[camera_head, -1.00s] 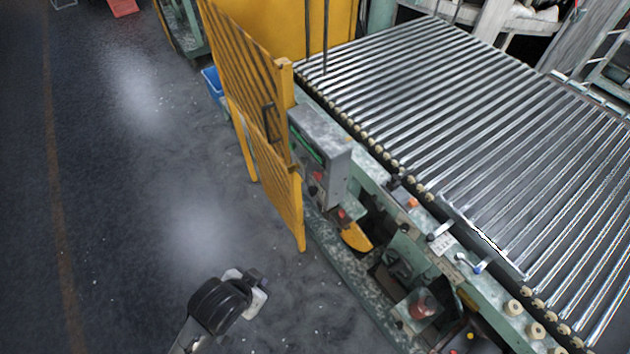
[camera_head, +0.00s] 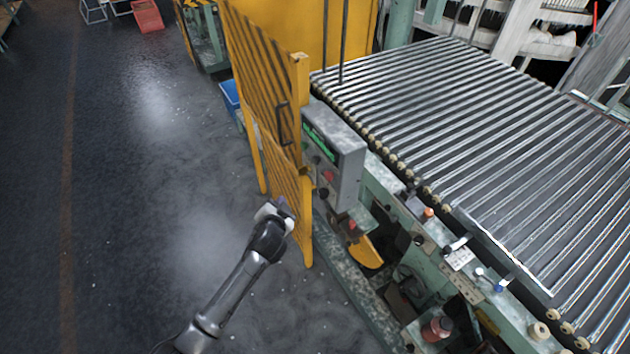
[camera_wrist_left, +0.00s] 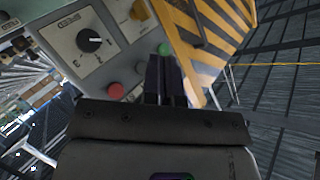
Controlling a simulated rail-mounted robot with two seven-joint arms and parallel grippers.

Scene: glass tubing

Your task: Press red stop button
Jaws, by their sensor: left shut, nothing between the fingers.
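The red button (camera_head: 328,176) sits on the front of a grey control box (camera_head: 349,165) beside the roller conveyor. In the left wrist view the red button (camera_wrist_left: 116,91) is on the panel, just left of my gripper's fingers. A green button (camera_wrist_left: 164,48) lies beyond the fingertips. My left gripper (camera_head: 284,204) is shut and empty, in front of the box and close to the yellow gate. In the wrist view its dark fingers (camera_wrist_left: 164,62) point at the panel, right of the red button, with no clear contact. My right gripper is not in view.
A yellow striped gate (camera_head: 262,90) stands beside the box and close to my left gripper. A black rotary knob (camera_wrist_left: 92,42) and a yellow button (camera_wrist_left: 138,10) are on the panel. The roller conveyor (camera_head: 450,120) fills the right. The floor at left is open.

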